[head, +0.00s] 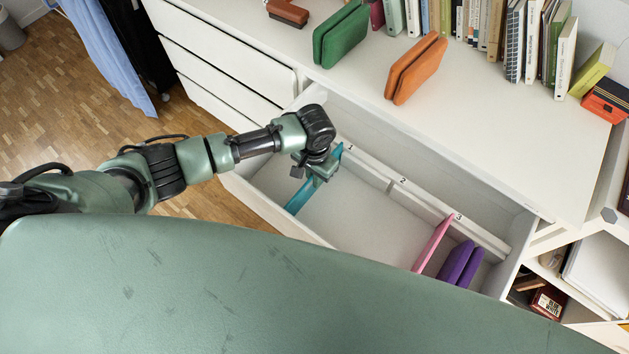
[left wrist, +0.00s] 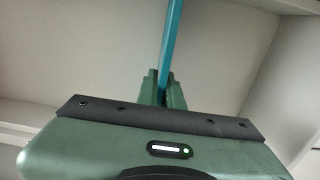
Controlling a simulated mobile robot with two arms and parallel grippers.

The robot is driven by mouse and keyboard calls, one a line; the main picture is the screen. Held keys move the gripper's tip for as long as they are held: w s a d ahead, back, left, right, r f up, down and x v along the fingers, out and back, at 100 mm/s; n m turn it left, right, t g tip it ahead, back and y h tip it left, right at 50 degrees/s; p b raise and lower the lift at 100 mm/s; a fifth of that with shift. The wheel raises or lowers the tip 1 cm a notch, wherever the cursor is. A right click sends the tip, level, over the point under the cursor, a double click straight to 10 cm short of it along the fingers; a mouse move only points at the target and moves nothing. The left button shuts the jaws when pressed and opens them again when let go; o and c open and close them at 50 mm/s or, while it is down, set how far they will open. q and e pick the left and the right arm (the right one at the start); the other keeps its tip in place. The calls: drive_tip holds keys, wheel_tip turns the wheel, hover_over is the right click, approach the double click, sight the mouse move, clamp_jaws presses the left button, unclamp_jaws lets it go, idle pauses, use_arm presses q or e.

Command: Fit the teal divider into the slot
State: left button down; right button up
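The teal divider (head: 298,199) is a thin upright panel inside the open drawer (head: 365,228), near its left end. My left gripper (head: 322,175) is over its middle and shut on its top edge. In the left wrist view the teal divider (left wrist: 171,45) runs between the two green fingers (left wrist: 164,92). The divider's far end is by the slotted rail (head: 372,172) at the mark 1. I cannot tell whether its ends sit in the slot or how high its bottom edge is. My right gripper is not in view.
A pink divider (head: 432,244) stands near mark 3, with purple cases (head: 461,263) to its right. The drawer floor between the dividers is clear. Green (head: 341,34) and orange (head: 416,69) cases and a row of books stand on the dresser top.

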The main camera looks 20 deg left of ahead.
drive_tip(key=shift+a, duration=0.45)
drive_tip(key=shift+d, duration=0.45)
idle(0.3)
use_arm(q)
drive_tip(key=shift+r, duration=0.15)
